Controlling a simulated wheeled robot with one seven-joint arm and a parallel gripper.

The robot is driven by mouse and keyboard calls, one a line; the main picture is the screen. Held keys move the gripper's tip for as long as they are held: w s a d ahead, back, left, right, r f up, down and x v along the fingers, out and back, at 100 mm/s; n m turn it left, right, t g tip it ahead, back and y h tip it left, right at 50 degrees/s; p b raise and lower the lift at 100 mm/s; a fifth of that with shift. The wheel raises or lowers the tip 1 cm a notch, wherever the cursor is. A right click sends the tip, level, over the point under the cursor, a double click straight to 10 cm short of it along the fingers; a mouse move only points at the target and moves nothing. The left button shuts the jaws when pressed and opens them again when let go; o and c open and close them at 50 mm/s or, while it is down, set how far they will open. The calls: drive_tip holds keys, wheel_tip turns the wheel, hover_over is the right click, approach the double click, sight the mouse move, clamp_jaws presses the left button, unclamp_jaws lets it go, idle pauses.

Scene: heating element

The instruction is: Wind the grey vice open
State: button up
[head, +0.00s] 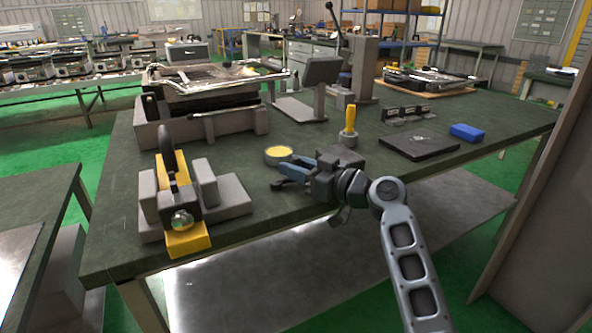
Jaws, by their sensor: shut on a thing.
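The grey vice (228,193) stands at the near left of the green bench, with upright grey blocks on a flat base. A yellow bar (189,242) runs through it and juts past the bench's front edge. A dark upright lever (167,150) and a round metal knob (182,221) sit on the vice. I cannot tell how far its jaws are apart. My gripper (276,170) is to the right of the vice, apart from it, low over the bench. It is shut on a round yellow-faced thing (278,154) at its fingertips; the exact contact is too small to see.
Behind the vice is a large grey fixture (150,137) with a frame on top. A yellow-handled tool (350,120) stands in a grey holder beyond my gripper. A dark plate (420,147) and blue block (467,132) lie at right. Bench between vice and gripper is clear.

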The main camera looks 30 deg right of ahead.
drive_tip(key=shift+r, duration=0.1)
drive_tip(key=o, duration=0.9)
drive_tip(key=shift+s, duration=0.1)
drive_tip(key=v, duration=0.7)
drive_tip(key=shift+s+d, duration=0.2)
drive_tip(key=shift+s, duration=0.1)
